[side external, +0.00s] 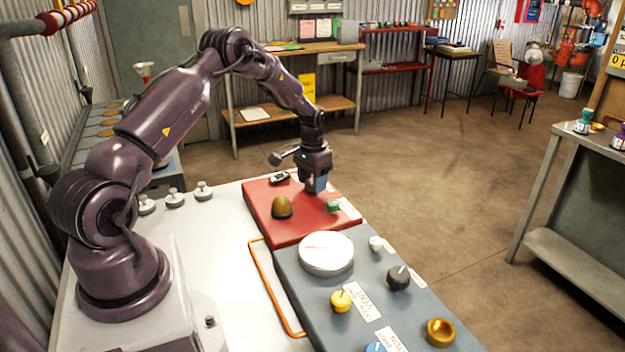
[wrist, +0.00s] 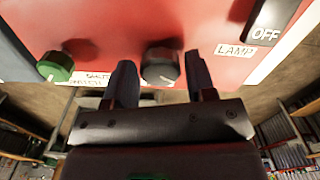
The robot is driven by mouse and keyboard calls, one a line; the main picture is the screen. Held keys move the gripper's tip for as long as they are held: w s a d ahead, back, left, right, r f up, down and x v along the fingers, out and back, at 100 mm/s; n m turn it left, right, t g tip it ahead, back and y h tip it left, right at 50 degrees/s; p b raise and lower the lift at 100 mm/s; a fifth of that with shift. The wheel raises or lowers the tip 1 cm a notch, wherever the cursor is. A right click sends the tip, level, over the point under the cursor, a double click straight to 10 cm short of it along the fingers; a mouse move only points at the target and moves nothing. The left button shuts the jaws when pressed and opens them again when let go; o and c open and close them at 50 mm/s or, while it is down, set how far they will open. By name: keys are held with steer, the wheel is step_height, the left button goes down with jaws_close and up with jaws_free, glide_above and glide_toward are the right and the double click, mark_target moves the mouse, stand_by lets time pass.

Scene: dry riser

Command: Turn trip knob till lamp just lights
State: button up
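My gripper (side external: 316,186) points down over the red panel (side external: 262,225) in the side external view. In the wrist view its fingers (wrist: 160,62) are open on either side of a dark grey knob (wrist: 161,67) with a pale pointer mark. Narrow gaps show between the knob and both fingers. A green knob (wrist: 55,67) is to the left, beside a partly hidden label. A black plate (wrist: 270,22) reads OFF next to the label LAMP (wrist: 234,50). An amber dome (side external: 282,207) on the red panel looks unlit. I cannot read which knob is the trip knob.
A blue-grey panel (side external: 290,285) adjoins the red one, with a white dial (side external: 326,252), a yellow knob (side external: 340,301), a black knob (side external: 398,277) and a brass knob (side external: 440,332). An orange rail (side external: 268,290) runs alongside. The white bench top (side external: 215,235) has free room.

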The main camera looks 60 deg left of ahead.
steer(key=shift+o, duration=0.9)
step_height(320, 180, up, 13)
steer(key=s+d+r+m+t, duration=0.1)
steer(key=s+d+r+t, duration=0.1)
steer(key=s+d+r, duration=0.3)
steer(key=s+d+r+m+t, duration=0.1)
steer(key=s+d+r, duration=0.4)
steer(key=s+d, duration=0.5)
steer(key=s+d+r+m+t, duration=0.1)
steer(key=s+d+r, duration=0.4)
steer(key=d, duration=0.8)
steer(key=shift+s+d+r+t, duration=0.25)
steer(key=shift+s+r+t, duration=0.15)
steer(key=shift+s+t, duration=0.6)
